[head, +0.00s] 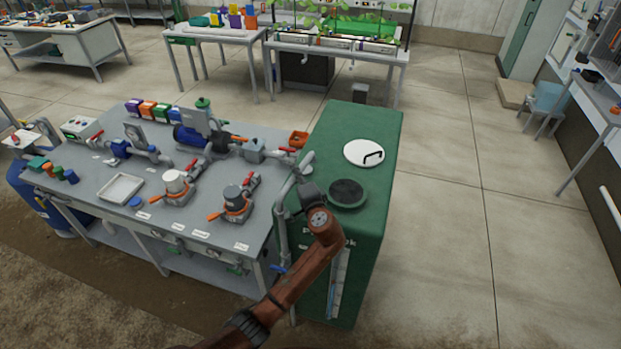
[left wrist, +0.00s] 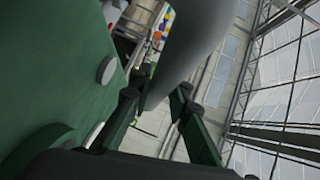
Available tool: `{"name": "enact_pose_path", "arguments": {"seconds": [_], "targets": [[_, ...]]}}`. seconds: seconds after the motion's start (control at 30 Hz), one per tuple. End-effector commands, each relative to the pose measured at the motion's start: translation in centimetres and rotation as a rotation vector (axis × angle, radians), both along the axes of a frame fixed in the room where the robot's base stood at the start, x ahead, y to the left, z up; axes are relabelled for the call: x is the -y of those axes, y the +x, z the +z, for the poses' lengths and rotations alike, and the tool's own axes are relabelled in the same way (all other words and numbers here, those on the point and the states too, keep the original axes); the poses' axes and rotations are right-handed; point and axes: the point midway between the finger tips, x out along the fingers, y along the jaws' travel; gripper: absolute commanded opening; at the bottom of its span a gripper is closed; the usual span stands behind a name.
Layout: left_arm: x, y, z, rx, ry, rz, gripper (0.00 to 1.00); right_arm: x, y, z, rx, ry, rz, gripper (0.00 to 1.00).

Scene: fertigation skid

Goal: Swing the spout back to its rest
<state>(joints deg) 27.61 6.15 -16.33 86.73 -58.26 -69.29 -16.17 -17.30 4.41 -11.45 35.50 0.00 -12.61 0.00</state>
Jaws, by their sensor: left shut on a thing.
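The spout (head: 291,184) is a grey pipe that rises at the right edge of the skid table and bends over the near left of the green tank top. My left gripper (head: 304,186) is at the spout, left of the tank's dark round opening (head: 347,193). In the left wrist view the grey spout (left wrist: 192,40) fills the upper middle and passes between the two dark fingers of my left gripper (left wrist: 160,92), which is shut on it. The exact contact is partly hidden by my wrist in the head view. My right gripper is not in view.
The green tank (head: 381,130) stands beside the skid table, with a white lid (head: 364,152) with a black handle on top. The skid table (head: 165,222) holds filters, valves, a pump and a white tray (head: 120,188). Open floor lies to the right of the tank.

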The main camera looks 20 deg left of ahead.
Motion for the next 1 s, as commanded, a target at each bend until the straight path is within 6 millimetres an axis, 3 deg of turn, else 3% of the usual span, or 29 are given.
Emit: {"name": "enact_pose_path", "arguments": {"seconds": [0.3,0.87,0.9,1.0], "targets": [[-2.2,-0.3,-0.3,-0.004,-0.003,0.138,0.00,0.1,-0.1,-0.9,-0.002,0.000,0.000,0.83],[-3.0,-0.5,-0.2,-0.002,-0.002,0.172,0.00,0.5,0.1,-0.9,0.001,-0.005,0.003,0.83],[-3.0,-0.5,-0.2,-0.002,-0.002,0.172,0.19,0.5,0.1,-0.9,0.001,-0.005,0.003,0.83],[-2.9,-0.4,-0.1,-0.002,-0.001,0.170,0.26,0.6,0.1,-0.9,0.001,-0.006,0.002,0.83]]}}
